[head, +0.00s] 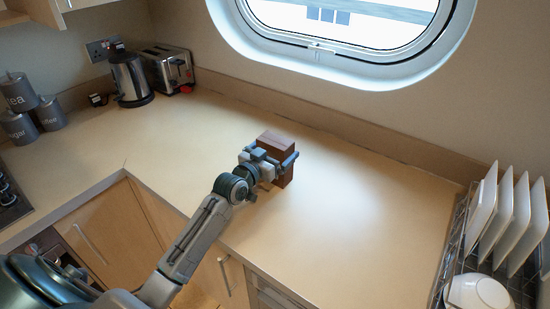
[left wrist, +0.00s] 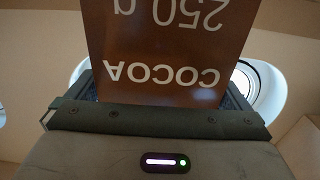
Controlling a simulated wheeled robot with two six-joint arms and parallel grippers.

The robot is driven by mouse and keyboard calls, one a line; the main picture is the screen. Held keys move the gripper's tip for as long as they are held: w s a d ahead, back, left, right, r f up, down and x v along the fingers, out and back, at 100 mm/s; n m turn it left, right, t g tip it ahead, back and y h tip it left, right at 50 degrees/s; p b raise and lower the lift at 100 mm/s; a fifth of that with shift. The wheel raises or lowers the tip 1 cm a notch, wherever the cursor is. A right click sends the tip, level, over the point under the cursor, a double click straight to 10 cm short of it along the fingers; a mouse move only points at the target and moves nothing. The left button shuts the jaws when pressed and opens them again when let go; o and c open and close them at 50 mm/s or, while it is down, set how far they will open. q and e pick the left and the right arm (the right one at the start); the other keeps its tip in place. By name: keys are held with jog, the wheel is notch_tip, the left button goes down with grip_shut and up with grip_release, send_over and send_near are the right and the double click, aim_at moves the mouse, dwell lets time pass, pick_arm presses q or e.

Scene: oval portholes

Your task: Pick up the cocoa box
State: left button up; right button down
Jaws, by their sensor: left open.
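The cocoa box (head: 277,143) is brown and stands upright on the counter, near the middle of the head view. My left gripper (head: 272,163) is at the box, with its open fingers on either side of it and hiding part of its near face. In the left wrist view the box (left wrist: 165,50) fills the space between the jaws, with "COCOA" and "250 g" showing upside down. I cannot tell whether the fingers touch its sides. My right gripper is not in view.
The beige counter (head: 340,215) is clear around the box. A dish rack with white plates (head: 510,215) and a bowl (head: 477,293) stands at the right. A kettle (head: 130,78), a toaster (head: 169,70) and grey canisters (head: 48,112) stand at the far left. A wall with an oval porthole is behind.

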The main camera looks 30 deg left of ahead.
pick_arm(q)
jog(key=shift+w+d+f, duration=0.1)
jog(key=shift+w+d, duration=0.05)
jog(key=shift+w, duration=0.8)
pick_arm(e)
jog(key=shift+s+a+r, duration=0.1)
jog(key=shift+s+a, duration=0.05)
pick_arm(q)
jog(key=shift+c, duration=0.4)
jog(key=c, duration=0.9)
jog(key=shift+c, duration=0.2)
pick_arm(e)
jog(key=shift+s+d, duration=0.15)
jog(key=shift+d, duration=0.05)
pick_arm(q)
jog(key=shift+r, duration=0.2)
